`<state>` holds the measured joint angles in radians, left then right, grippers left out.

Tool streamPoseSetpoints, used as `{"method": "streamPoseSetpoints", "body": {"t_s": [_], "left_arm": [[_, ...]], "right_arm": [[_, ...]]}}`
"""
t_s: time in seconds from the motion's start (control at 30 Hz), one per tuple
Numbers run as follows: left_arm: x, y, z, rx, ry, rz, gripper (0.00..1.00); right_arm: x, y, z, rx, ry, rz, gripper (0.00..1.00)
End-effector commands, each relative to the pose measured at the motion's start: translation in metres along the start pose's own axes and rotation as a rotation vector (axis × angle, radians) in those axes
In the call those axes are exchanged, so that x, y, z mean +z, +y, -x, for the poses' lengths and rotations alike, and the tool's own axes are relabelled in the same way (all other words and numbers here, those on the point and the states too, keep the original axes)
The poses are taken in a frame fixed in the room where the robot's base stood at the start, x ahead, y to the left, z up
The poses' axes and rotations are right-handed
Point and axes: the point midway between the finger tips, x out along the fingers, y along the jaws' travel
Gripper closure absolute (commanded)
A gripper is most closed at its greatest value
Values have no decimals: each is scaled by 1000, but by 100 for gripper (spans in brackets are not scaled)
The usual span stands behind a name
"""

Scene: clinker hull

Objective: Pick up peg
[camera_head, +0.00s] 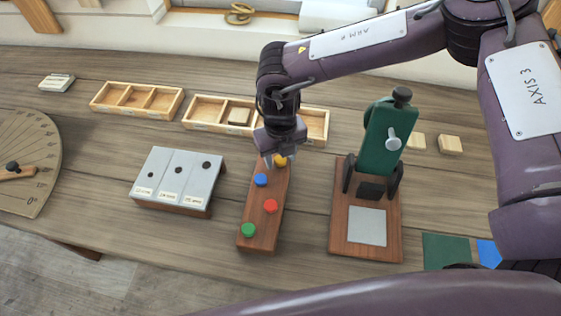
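A long wooden block (257,224) holds a green peg (248,230), a red peg (270,206), a blue peg (261,180) and a yellow peg (281,161). The blocks' pegs show only their round coloured tops. My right gripper (280,159) points down at the far end of the block, right over the yellow peg. Its fingertips look apart, one on each side of the yellow top. Whether they touch it is too small to tell. The gripper body partly hides the block's far end. My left gripper is not in view.
A grey block with three labelled holes (180,176) stands left of the peg block. A green device on a wooden base (340,235) stands close on the right. Divided wooden trays (136,98) lie behind. A dial board (28,150) is at far left.

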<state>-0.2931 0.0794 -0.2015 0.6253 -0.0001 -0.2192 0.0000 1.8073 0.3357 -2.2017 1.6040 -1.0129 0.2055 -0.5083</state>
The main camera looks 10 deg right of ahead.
Motion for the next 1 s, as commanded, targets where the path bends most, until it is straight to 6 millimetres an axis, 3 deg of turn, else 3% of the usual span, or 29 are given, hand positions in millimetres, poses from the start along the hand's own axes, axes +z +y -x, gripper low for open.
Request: {"method": "streamPoseSetpoints", "body": {"t_s": [0.03,0.3,0.67,0.87,1.0], "left_arm": [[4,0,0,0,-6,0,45],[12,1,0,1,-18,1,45],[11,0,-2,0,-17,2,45],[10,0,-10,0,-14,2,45],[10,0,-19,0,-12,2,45]], "right_arm": [[0,0,0,0,0,0,61],[0,0,0,0,0,0,94],[1,0,6,0,-2,-1,95],[1,0,30,1,-5,0,95],[1,0,60,1,-7,0,95]]}}
